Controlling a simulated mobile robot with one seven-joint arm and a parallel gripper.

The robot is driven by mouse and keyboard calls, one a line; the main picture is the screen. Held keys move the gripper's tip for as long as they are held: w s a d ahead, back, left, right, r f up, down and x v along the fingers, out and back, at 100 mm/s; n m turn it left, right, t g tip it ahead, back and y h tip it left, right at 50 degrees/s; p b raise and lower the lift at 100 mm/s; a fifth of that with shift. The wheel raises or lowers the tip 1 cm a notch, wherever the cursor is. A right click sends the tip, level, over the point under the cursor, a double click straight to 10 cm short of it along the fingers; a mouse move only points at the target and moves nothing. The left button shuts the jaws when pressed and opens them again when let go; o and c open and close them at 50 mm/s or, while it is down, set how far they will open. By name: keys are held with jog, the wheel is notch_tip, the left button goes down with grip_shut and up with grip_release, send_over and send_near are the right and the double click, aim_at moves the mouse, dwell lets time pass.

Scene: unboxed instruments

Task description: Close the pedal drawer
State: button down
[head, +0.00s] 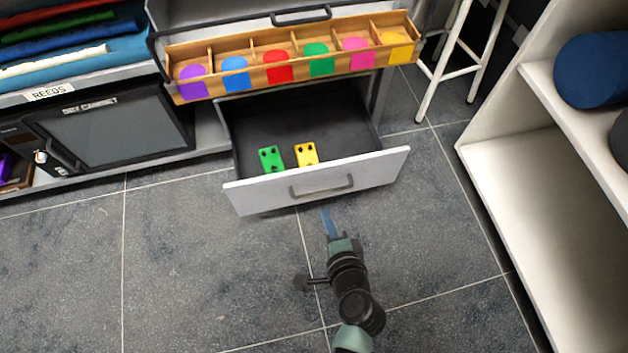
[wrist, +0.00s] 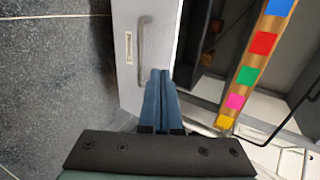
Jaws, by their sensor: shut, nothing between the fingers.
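The pedal drawer (head: 325,183) stands open in the head view, its light grey front pulled out from the cabinet. Its dark inside holds a green pedal (head: 270,159) and a yellow pedal (head: 306,154). A dark bar handle (head: 321,187) is on the front. My gripper (head: 326,212) is shut and empty, in front of the drawer face and just below the handle in the picture. In the wrist view the shut blue fingers (wrist: 160,74) point at the drawer front (wrist: 128,70), beside the handle (wrist: 143,38). I cannot tell whether they touch it.
A wooden tray with coloured labels (head: 297,75) sits above the drawer. A dark-doored cabinet (head: 120,128) is at left, a white stool (head: 455,60) at back right, and a white shelf (head: 530,165) at right. The tiled floor (head: 180,270) is clear at front left.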

jog(key=b, duration=0.5)
send_near(310, 172)
notch_tip(310, 172, down, 4)
jog(key=w, duration=0.2)
jog(key=shift+w+a+r+b, duration=0.15)
jog(key=shift+w+a+b, duration=0.2)
jog(key=shift+w+a, duration=0.45)
jog(key=shift+w+a+r, duration=0.1)
jog(key=shift+w, duration=0.7)
jog(key=shift+w, duration=0.1)
